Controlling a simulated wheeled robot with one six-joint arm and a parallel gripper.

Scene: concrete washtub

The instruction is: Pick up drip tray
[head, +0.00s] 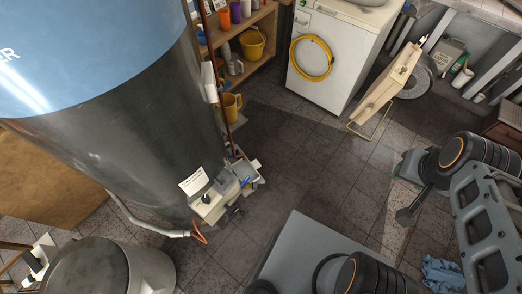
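I cannot surely pick out the drip tray. A small pale grey, tray-like piece (257,179) shows beside the valve box (213,203) at the foot of the big dark tank (150,140). It is partly hidden by the fittings, so I cannot tell whether it is the tray. My gripper (405,216) is at the right, over the tiled floor, at the end of my folded arm. It is well apart from the tank and its fittings. Its fingers are too small and dark to tell open from shut.
A white washing machine (327,62) with a yellow hose (311,58) stands at the back. A beige folding frame (388,86) stands right of it. Shelves hold a yellow bucket (252,43). A blue cloth (441,272) lies at the lower right. The middle floor is clear.

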